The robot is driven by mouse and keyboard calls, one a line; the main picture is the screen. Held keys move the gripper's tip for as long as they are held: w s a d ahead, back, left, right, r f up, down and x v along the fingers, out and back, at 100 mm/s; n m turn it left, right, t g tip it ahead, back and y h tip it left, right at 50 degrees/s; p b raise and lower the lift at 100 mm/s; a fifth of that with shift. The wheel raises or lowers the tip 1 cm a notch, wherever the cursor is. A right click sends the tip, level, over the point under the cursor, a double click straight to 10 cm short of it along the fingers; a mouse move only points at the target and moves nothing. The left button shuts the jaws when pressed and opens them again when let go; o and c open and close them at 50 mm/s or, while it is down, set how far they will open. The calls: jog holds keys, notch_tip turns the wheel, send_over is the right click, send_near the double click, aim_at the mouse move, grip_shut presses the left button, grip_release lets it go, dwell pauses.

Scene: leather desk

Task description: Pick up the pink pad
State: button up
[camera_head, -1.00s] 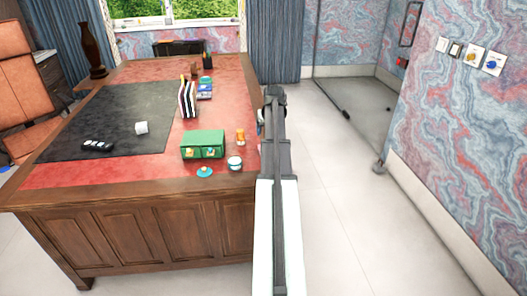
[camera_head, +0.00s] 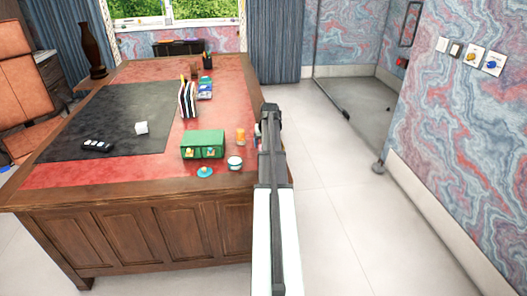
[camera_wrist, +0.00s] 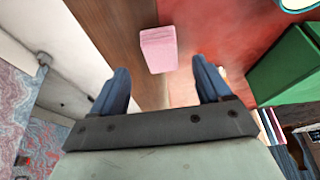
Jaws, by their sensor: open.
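The pink pad (camera_wrist: 158,48) is a small pale pink block in the wrist view. It sits near the wooden edge of the desk, partly over the red leather. My gripper (camera_wrist: 161,78) is open, with its two dark fingers apart on either side of the pad's near end in the picture. Nothing is held between them, and I cannot tell the height gap to the pad. In the head view my arm (camera_head: 272,150) is at the desk's right edge and hides most or all of the pad.
A green box (camera_head: 203,144) stands on the desk left of my arm, with an orange bottle (camera_head: 240,137), a white-lidded jar (camera_head: 235,163) and a teal disc (camera_head: 205,171) close by. Books (camera_head: 188,99) stand farther back. Floor lies clear right of the desk (camera_head: 130,200).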

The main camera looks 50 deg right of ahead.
jog(key=x, duration=0.4)
jog(key=shift+f, duration=0.2)
jog(key=c, duration=1.2)
notch_tip(320, 180, up, 10)
jog(key=shift+r, duration=0.1)
jog(key=shift+c, duration=1.2)
